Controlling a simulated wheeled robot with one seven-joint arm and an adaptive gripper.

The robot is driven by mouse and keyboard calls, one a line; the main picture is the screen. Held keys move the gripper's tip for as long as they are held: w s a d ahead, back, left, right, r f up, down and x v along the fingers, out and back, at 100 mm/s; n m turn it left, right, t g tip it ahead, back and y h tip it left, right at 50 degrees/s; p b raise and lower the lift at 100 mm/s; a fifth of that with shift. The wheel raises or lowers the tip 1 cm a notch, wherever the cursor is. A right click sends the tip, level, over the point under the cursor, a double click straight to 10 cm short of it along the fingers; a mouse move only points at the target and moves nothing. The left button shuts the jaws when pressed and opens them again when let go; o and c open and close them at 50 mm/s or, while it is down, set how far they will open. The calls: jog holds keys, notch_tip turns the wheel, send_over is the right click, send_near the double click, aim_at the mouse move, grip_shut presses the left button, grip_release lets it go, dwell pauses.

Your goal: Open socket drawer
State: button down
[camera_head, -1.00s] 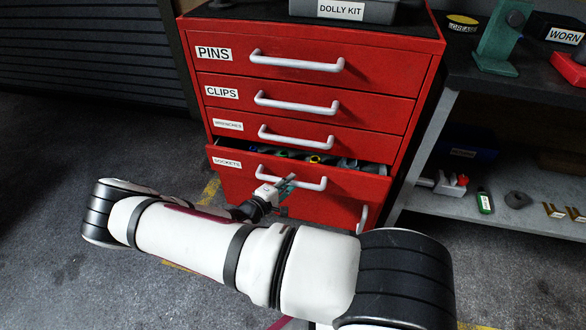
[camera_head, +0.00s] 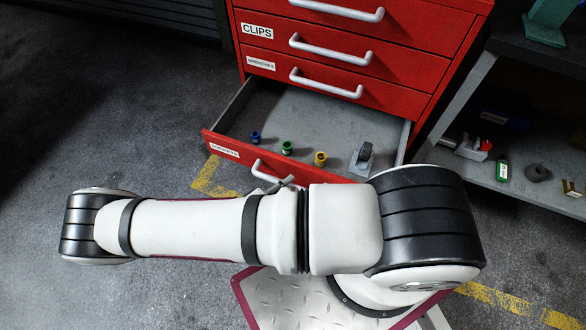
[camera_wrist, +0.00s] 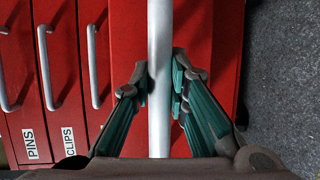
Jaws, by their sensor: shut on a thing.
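The sockets drawer (camera_head: 222,147) is pulled well out of the red cabinet in the head view. Inside it stand a blue socket (camera_head: 255,137), a green socket (camera_head: 287,148), a yellow socket (camera_head: 320,159) and a grey metal piece (camera_head: 363,157). The drawer's pale handle (camera_head: 272,173) is partly hidden by my arm. In the wrist view my gripper (camera_wrist: 162,85) has its green-padded fingers on both sides of the handle bar (camera_wrist: 160,40), shut on it. My gripper is mostly hidden behind my arm in the head view.
The drawers above, including the one marked CLIPS (camera_head: 330,45), are shut. A grey shelf unit (camera_head: 470,178) with small items stands close at the right. The dark floor (camera_head: 120,130) at the left is clear.

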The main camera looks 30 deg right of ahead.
jog(key=shift+s+a, duration=0.55)
jog(key=shift+a, duration=0.2)
jog(key=c, duration=1.5)
grip_release()
jog(key=shift+c, duration=0.2)
jog(key=shift+a, duration=0.1)
jog(key=v, duration=1.1)
jog(key=shift+a, duration=0.4)
jog(key=shift+s+r, duration=0.1)
